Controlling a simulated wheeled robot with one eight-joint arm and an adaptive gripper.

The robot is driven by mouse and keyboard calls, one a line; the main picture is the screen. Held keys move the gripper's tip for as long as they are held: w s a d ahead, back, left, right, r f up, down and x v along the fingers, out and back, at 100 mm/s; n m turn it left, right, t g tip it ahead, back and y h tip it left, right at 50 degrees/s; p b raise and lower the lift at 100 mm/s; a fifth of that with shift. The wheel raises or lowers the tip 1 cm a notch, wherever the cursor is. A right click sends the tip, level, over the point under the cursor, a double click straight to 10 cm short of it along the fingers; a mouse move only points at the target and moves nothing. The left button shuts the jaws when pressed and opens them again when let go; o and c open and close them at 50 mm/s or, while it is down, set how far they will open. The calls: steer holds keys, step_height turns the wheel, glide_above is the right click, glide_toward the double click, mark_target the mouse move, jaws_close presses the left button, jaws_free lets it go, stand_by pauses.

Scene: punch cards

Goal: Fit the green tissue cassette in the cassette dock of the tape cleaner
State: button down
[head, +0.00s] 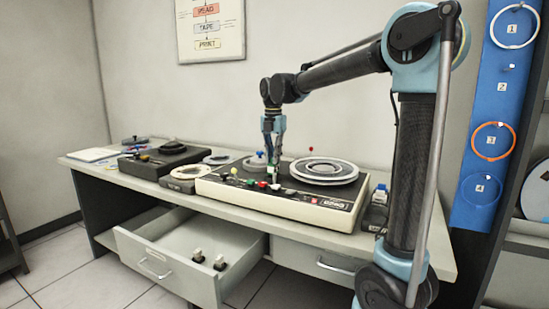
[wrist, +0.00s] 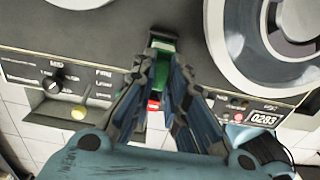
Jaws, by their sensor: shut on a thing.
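My gripper (wrist: 162,62) is shut on the green tissue cassette (wrist: 161,76), which shows between the two fingers in the wrist view. The tape cleaner (head: 330,212) appears to be the wide cream and black machine on the desk, and my gripper (head: 273,168) points down over the middle of its deck. The cassette is very small in the head view. A pale and dark piece (wrist: 162,44) lies at the fingertips; I cannot tell if it is the dock or part of the cassette. Whether the cassette is seated is hidden by the fingers.
A large grey reel (head: 325,170) sits on the deck right of my gripper. A knob with a blue top (head: 258,157) stands close on the left. A smaller black machine (head: 165,160) is further left. The open drawer (head: 190,250) holds two small dark and white items.

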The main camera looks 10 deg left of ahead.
steer(key=shift+f, duration=1.55)
stand_by(0.7)
steer(key=c, duration=1.5)
jaws_free()
steer(key=shift+c, duration=0.2)
steer(key=shift+c, duration=0.9)
steer(key=shift+r, duration=0.1)
steer(key=shift+r, duration=3.9)
